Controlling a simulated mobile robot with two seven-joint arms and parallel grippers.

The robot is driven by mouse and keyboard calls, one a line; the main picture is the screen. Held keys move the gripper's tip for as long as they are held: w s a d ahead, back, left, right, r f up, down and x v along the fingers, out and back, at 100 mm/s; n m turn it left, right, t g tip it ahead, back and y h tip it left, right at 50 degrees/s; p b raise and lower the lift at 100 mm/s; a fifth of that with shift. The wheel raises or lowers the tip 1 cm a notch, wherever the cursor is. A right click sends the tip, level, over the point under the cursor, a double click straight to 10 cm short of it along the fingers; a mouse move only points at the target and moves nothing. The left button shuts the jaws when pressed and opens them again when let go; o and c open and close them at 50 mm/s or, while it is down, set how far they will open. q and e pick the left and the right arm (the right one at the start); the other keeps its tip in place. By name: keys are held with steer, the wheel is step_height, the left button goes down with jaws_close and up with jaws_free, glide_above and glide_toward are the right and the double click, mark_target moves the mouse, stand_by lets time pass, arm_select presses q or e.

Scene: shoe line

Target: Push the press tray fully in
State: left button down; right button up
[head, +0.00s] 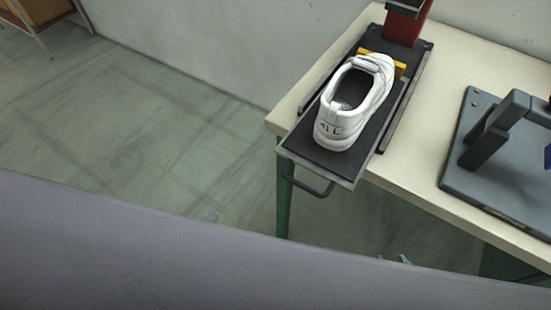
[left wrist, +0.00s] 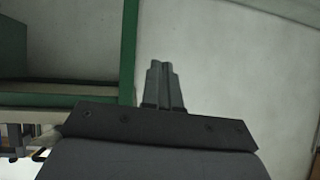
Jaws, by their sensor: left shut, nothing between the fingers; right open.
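The press tray (head: 343,181) is a dark flat plate with a bar handle (head: 307,186) at its near end. It sticks out past the table's near edge, on rails leading back to the red press (head: 405,28). A white shoe (head: 356,103) stands on it, toe toward the press and heel toward me, with a yellow block (head: 400,68) by the toe.
The pale table (head: 416,193) has green legs (head: 283,200). A grey base with a dark fixture (head: 495,135) stands at the right. A shelf unit (head: 38,14) is at the far upper left. The floor left of the table is clear. A grey surface hides the bottom of the head view.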

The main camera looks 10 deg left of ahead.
mark_target(279, 154)
arm_select(q)
steer(key=w+a+r+m+t+h+b, duration=0.25)
steer(key=w+r+m+h+b, duration=0.2)
steer(key=r+m+h, duration=0.95)
steer(key=s+d+r+m+g+b, duration=0.15)
steer(key=s+m+g, duration=0.35)
steer(key=m, duration=0.9)
steer(key=shift+g, duration=0.55)
steer(key=w+d, duration=0.3)
steer(key=w+d+p, duration=0.1)
steer(key=w+d, duration=0.2)
steer(key=d, duration=0.1)
steer(key=w+d, duration=0.3)
steer(key=shift+d+r, duration=0.35)
steer(key=shift+w+d, duration=0.1)
steer(key=shift+w, duration=0.15)
